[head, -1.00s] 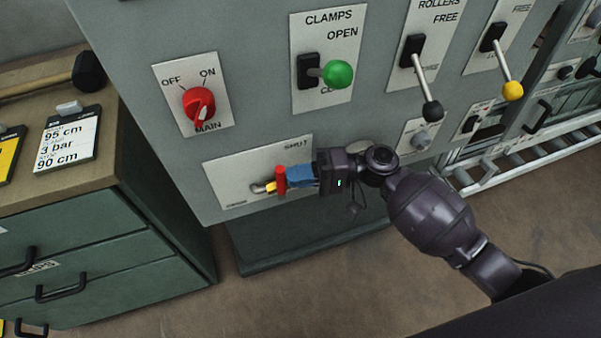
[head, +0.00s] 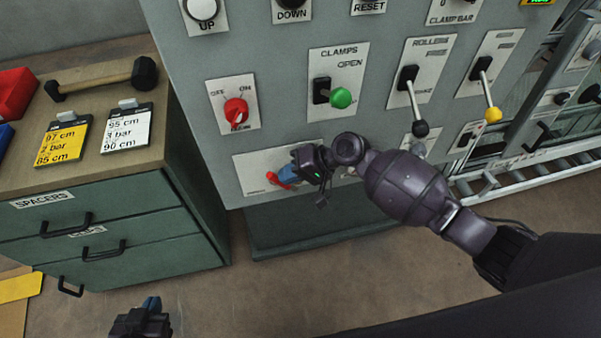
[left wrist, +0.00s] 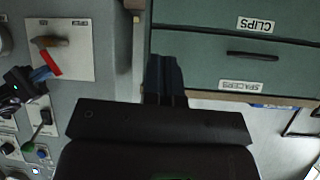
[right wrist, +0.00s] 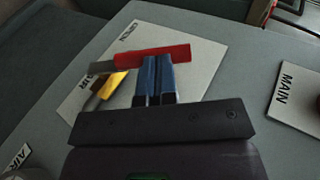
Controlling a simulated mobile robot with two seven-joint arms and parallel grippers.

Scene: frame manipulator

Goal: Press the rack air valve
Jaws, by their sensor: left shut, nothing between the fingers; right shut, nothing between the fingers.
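The air valve has a red handle (head: 279,178) on a pale plate (head: 250,163) low on the grey panel. The right wrist view shows the red handle (right wrist: 160,55) with a grey end and a yellow part (right wrist: 112,84) beside it. My right gripper (head: 288,174) is shut, its blue fingertips (right wrist: 154,72) at the handle; I cannot tell whether they touch it. The left wrist view also shows the red handle (left wrist: 49,60) slanting across its plate. My left gripper (head: 152,302) is shut and empty, low over the floor, away from the panel.
Above the valve are a red MAIN knob (head: 236,111), a green-knobbed CLAMPS lever (head: 341,98) and levers with black (head: 421,128) and yellow (head: 493,115) knobs. A green drawer cabinet (head: 110,228) stands left, with a mallet (head: 105,80) on top. Floor in front is open.

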